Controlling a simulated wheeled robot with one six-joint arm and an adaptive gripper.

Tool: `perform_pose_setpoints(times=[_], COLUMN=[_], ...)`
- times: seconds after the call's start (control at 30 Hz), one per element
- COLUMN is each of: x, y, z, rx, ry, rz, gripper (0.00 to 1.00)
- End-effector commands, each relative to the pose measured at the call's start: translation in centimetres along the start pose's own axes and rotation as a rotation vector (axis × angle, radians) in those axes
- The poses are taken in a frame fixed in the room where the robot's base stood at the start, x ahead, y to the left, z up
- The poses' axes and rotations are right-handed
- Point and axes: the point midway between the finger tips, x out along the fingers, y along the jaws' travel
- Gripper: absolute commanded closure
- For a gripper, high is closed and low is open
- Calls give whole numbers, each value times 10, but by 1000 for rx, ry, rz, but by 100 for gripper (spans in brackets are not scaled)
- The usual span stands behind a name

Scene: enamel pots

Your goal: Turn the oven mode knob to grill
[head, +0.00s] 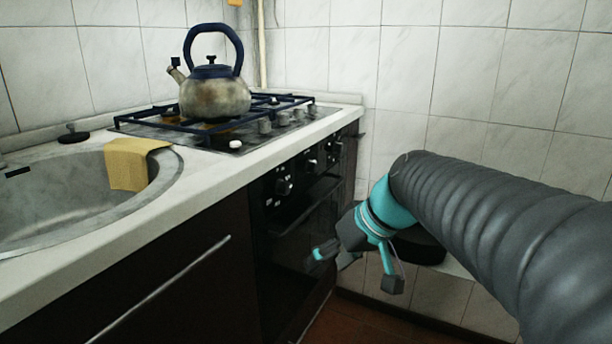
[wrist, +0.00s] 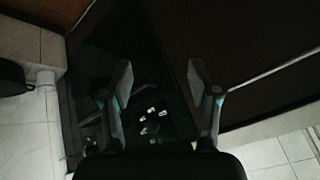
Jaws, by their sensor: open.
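The black oven (head: 300,225) is built in under the counter at the right end, with its door closed. Several dark knobs with small white markings sit on its control panel; the nearest knob (head: 284,187) is at the panel's left end. I cannot tell which one is the mode knob or read its setting. My gripper (head: 355,270) is open and empty, in front of the oven and lower than the panel, apart from the knobs. In the wrist view the two fingers (wrist: 160,85) frame the dark oven front, with small pale marks (wrist: 150,122) between them, too dim to identify.
A kettle (head: 214,95) stands on the gas hob (head: 180,130) above the oven. The counter edge overhangs the oven front. A sink (head: 60,200) with a yellow cloth (head: 132,164) is at left. A cabinet handle (head: 160,285) is left of the oven. A tiled wall (head: 480,85) bounds the right.

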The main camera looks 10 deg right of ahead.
Motion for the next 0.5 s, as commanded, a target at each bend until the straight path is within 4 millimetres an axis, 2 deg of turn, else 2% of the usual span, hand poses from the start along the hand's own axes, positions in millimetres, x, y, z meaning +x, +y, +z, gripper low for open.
perform_pose_setpoints(times=[0.03,0.27,0.37,0.5], x=[10,28,33,37], y=[10,53,81,128], z=[-18,-105,-140,-183], rx=[-16,-160,-229,-334], ry=[19,199,311,493], rz=[-46,-246,-310,-367], gripper=[39,39,39,39])
